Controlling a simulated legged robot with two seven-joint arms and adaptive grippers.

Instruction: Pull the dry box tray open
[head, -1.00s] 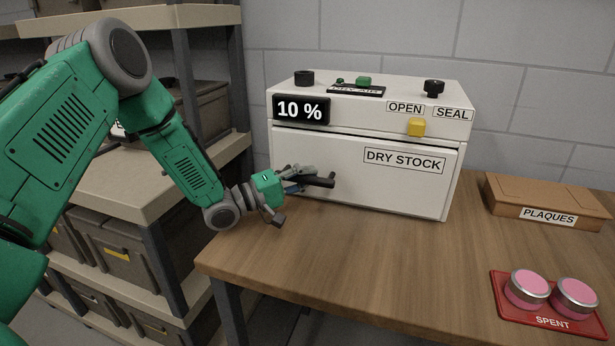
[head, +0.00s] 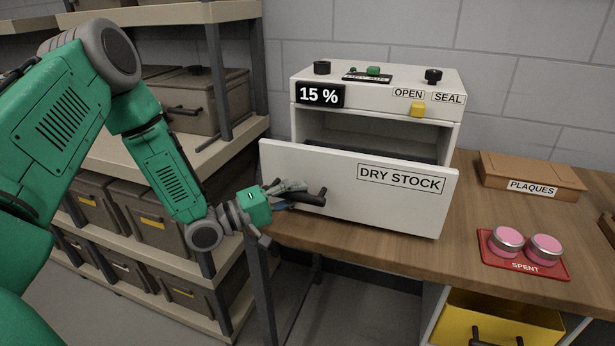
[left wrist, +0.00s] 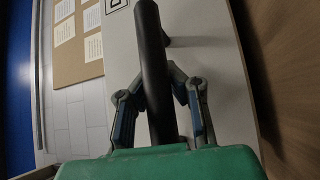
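The white dry box (head: 375,88) stands on the wooden bench, its display reading 15 %. Its tray front (head: 400,208), labelled DRY STOCK, stands out from the box, with a dark gap showing behind it. My left gripper (head: 300,193) is at the black bar handle (head: 313,199) on the left part of the tray front. In the left wrist view the handle (left wrist: 152,70) runs between the two fingers (left wrist: 160,108), which close in on both sides of it. The tray's inside is mostly hidden by its front. My right gripper is not in view.
A red SPENT tray (head: 524,262) with two pink-topped tins and a brown PLAQUES box (head: 530,175) are on the right. A yellow bin (head: 500,322) is below the bench. Shelves with bins stand left.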

